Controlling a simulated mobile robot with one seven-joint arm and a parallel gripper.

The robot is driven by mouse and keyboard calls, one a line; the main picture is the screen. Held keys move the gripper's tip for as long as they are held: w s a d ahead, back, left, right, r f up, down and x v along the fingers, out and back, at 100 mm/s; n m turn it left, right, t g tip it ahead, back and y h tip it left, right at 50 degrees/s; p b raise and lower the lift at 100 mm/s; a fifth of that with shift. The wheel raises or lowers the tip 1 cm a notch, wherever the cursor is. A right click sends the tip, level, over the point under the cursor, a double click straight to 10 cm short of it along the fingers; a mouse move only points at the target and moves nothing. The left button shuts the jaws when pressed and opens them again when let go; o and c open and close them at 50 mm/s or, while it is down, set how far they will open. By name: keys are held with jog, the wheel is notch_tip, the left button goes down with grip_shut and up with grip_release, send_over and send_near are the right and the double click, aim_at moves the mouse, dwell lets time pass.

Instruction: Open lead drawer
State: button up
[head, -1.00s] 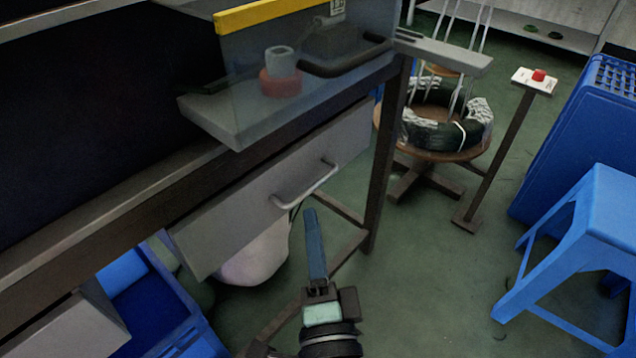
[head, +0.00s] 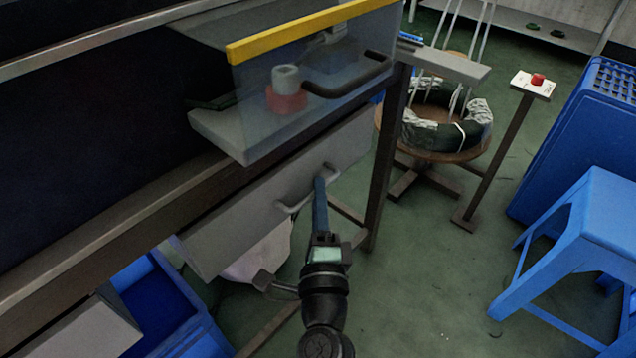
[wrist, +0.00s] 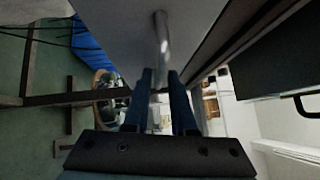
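The grey drawer front (head: 235,215) hangs under the bench and looks shut. Its pale bar handle (head: 290,208) sticks out from the front. My gripper (head: 320,185) is at the handle, with its blue fingers reaching up to the bar's right part. In the wrist view, my gripper (wrist: 160,75) has its two blue fingers apart, one on each side of the handle (wrist: 161,35). A narrow gap shows between the fingers and the bar. The drawer's inside is hidden.
A clear hood with a yellow edge (head: 310,32) stands above the drawer. A dark bench leg (head: 386,160) is just right of the handle. Blue crates (head: 165,310) stand below left, and a blue stool (head: 590,215) at right. Green floor between is open.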

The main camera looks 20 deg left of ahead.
jog(key=shift+x, duration=0.95)
grip_shut()
dwell(0.8)
